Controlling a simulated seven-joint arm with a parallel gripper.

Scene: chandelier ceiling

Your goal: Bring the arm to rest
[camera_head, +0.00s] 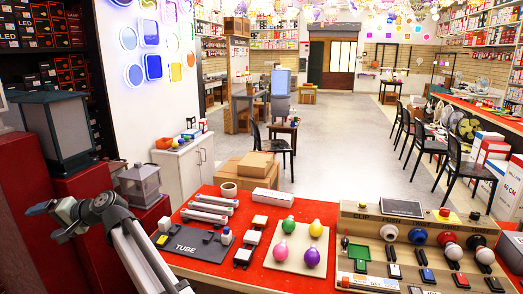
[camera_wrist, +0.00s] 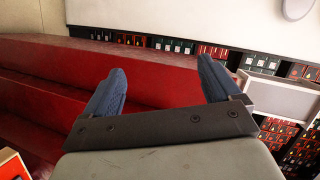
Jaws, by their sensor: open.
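My arm (camera_head: 140,245) reaches up from the bottom of the head view and bends to the left. My gripper (camera_head: 48,221) is at the left, in front of the red stepped display (camera_head: 25,175) and apart from the table. In the wrist view my gripper (camera_wrist: 162,78) has its two blue fingers spread wide, with nothing between them. The red steps also show behind the fingers in that view (camera_wrist: 150,92).
A large dark lantern (camera_head: 55,130) and a smaller grey lantern (camera_head: 140,184) stand close to my gripper. The red table (camera_head: 262,282) holds tubes, coloured bulbs on a pale board (camera_head: 290,262) and a wooden test panel (camera_head: 350,210). Open floor lies beyond.

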